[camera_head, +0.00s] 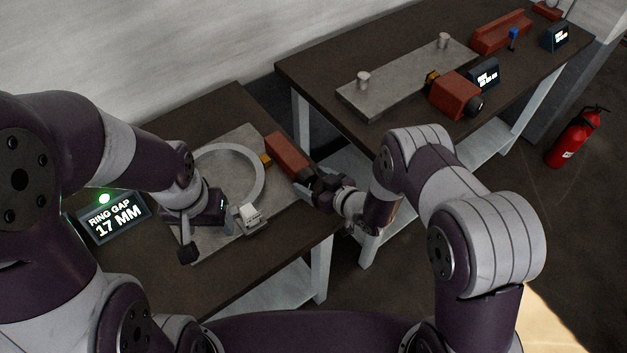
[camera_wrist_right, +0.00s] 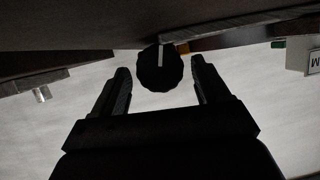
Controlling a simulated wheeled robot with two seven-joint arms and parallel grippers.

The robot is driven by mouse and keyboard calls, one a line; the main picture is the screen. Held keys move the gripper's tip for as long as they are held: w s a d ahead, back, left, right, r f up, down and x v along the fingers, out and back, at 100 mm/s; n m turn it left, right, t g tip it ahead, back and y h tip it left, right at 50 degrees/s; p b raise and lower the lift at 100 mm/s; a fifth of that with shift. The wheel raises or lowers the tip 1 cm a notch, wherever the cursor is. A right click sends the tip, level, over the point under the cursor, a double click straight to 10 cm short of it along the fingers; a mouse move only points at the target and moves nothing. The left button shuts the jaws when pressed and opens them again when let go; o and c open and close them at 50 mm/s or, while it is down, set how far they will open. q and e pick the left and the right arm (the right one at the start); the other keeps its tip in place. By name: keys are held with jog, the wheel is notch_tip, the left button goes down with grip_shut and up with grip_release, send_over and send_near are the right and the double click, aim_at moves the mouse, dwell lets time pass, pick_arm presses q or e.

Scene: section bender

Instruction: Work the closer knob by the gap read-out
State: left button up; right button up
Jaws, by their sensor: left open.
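The read-out (camera_head: 115,222) at the left shows "RING GAP 17 MM", with a green light on top. The closer is a red block (camera_head: 286,153) on the near table's grey plate, beside a pale ring (camera_head: 262,178). Its dark knob (camera_wrist_right: 160,68) has a white line and sits between the fingertips of my right gripper (camera_wrist_right: 162,82). That gripper is open, with gaps on both sides of the knob. In the head view my right gripper (camera_head: 330,193) partly hides the knob. My left gripper (camera_head: 215,212) is open over the plate by the ring's near side; its fingers are hard to make out.
A small pale block (camera_head: 252,216) lies near the plate's front edge. The far table (camera_head: 312,67) holds another plate, a red block with a knob (camera_head: 455,93) and small displays (camera_head: 484,76). A fire extinguisher (camera_head: 578,137) stands at the right. The near table's front is clear.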

jog(key=shift+d+r, duration=0.1)
jog(key=v, duration=1.2)
jog(key=shift+s+b, duration=0.3)
jog(key=shift+b, duration=0.1)
jog(key=shift+d, duration=0.1)
